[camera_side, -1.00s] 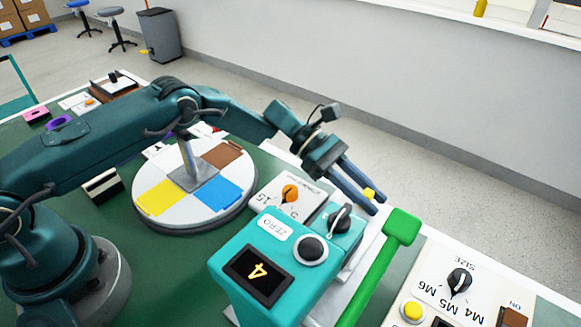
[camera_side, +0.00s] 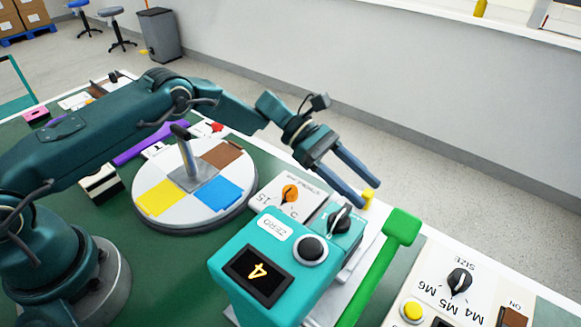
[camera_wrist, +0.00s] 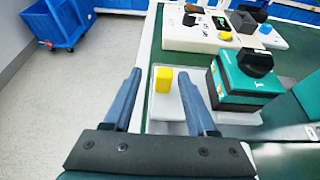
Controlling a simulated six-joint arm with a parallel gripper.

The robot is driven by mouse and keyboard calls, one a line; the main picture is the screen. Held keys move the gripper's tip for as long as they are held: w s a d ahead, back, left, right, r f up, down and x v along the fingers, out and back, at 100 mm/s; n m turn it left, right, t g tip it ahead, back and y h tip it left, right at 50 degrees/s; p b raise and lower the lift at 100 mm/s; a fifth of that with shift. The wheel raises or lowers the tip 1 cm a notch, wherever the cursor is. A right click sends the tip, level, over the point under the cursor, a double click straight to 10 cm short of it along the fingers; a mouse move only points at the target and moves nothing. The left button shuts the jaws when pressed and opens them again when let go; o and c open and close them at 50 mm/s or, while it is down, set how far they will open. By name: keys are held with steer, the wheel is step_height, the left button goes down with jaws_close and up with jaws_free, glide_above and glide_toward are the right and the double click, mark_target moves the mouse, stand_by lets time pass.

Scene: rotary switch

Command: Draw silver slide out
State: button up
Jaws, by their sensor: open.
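A silver-grey plate (camera_wrist: 160,106) with an upright yellow block (camera_wrist: 163,79) on it lies beside the teal box in the wrist view; I take it to be the silver slide. In the side view the yellow block (camera_side: 368,195) shows at the fingertips, and the plate is mostly hidden there by the teal box and the arm. My gripper (camera_side: 370,192) is open, and its blue fingers (camera_wrist: 163,92) point toward the block, which appears between them in the wrist view. I cannot tell whether the fingers are level with it or touching it.
A teal box (camera_side: 270,262) with knobs and a display reading 4 stands close by. A green handle (camera_side: 400,228) rises to its right. A white panel (camera_side: 445,285) with a size dial is farther right. A coloured turntable (camera_side: 192,215) is to the left.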

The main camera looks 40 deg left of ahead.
steer(key=shift+v, duration=1.4)
steer(key=shift+r, duration=0.1)
step_height(320, 180, up, 10)
steer(key=m+t, duration=0.1)
steer(key=m, duration=0.1)
steer(key=s+a+r+m+t+y, duration=0.15)
steer(key=s+r+m+y, duration=0.25)
steer(key=s+r, duration=0.4)
steer(key=s+a+m+t+y, duration=0.2)
steer(key=s+a+m+y, duration=0.4)
steer(key=s, duration=0.5)
steer(key=s+a+f+m+t+y, duration=0.1)
steer(key=s+a+f+m+y, duration=0.2)
steer(key=s+a+f+m, duration=0.2)
steer(key=a+f+m, duration=0.1)
steer(key=a, duration=0.2)
steer(key=shift+s+a+f, duration=0.2)
steer(key=shift+s+a, duration=0.15)
